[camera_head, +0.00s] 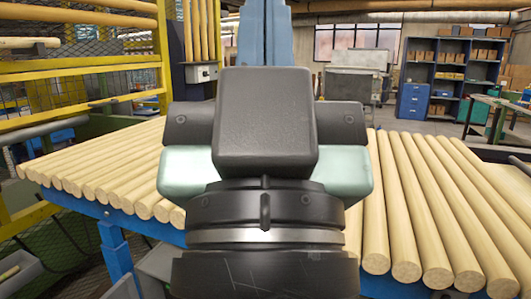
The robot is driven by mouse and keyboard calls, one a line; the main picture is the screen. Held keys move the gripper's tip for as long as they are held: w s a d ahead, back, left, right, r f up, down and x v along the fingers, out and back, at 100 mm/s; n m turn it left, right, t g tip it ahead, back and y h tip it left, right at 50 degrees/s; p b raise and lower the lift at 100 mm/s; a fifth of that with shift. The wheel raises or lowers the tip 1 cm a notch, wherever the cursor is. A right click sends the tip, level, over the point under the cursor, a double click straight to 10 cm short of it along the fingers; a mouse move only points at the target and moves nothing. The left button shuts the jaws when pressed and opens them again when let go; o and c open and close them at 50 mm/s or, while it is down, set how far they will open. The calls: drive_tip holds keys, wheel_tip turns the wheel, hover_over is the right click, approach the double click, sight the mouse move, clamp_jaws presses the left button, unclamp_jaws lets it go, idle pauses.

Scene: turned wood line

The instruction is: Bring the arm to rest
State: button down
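The dark end of my arm with my gripper (266,135) fills the middle of the head view, seen close up and from behind. It has a black block in the middle, pale green and dark parts on both sides, and black and silver rings below. Its fingertips are hidden, so I cannot see whether it is open or shut or holds anything. Turned wooden rods (405,205) lie side by side behind it, on both its left and right. I cannot tell the gap between my arm and the rods.
A blue frame (112,245) bears the rods. Yellow rails with mesh (80,62) stand at the left, near a grey control box (202,73). A blue cabinet (412,101) and shelves with boxes (453,72) stand at the back right. Some floor (395,122) is clear behind the rods.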

wheel_tip(320, 180, up, 17)
drive_tip(key=p, duration=1.4)
drive_tip(key=shift+p, duration=0.4)
